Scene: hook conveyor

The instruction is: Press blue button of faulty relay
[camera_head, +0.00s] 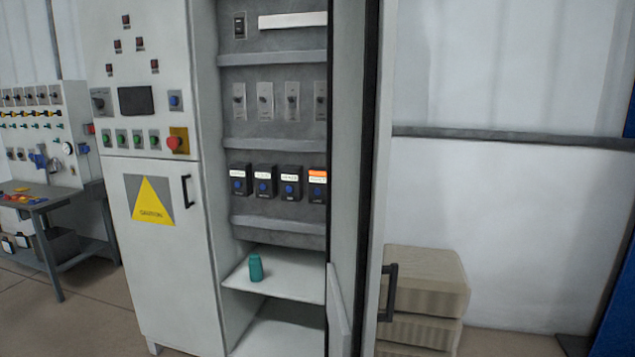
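Several black relays with blue buttons sit in a row inside the open electrical cabinet. The relay at the right end (317,186) has an orange label, and its blue button (317,194) faces out. The relays to its left (291,183), (264,182) and (240,181) have white labels. The label writing is too small to read. The open cabinet door (370,180) stands just right of the row and is close to the orange-labelled relay. Neither of my grippers shows in the head view.
A teal cylinder (256,267) stands on the cabinet's lower shelf (290,277). The closed left cabinet panel (160,240) bears a yellow caution sign. Cardboard boxes (425,290) are stacked right of the open door. A workbench (40,205) stands at far left.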

